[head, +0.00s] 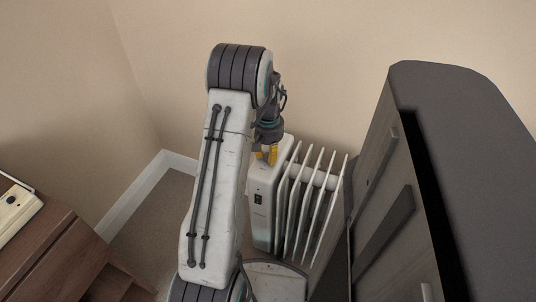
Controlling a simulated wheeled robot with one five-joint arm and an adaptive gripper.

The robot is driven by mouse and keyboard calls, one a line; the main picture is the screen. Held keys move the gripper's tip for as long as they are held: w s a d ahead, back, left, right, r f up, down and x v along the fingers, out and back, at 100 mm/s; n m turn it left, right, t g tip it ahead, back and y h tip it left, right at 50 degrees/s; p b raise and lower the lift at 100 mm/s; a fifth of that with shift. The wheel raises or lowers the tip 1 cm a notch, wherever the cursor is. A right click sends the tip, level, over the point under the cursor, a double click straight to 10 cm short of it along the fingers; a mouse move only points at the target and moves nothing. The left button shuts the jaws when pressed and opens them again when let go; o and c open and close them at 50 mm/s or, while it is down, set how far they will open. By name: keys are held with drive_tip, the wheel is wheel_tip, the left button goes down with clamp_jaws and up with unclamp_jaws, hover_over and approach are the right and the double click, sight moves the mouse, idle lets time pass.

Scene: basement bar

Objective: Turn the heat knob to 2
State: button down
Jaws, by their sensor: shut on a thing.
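A white finned radiator heater (261,203) stands on the floor in the corner, with a small dark switch on its front panel. My arm reaches down to it from above. My gripper (267,155) has yellow fingertips and is at the top of the heater's control end. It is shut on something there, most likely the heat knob. The knob itself is hidden by my gripper and arm, so its setting cannot be read.
Walls close in behind the heater. A strip of bare floor (155,225) lies left of my arm.

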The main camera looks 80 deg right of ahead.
sight(268, 155)
drive_tip(key=c, duration=0.9)
unclamp_jaws()
drive_tip(key=shift+c, duration=0.2)
wheel_tip(268, 155, up, 12)
idle(0.4)
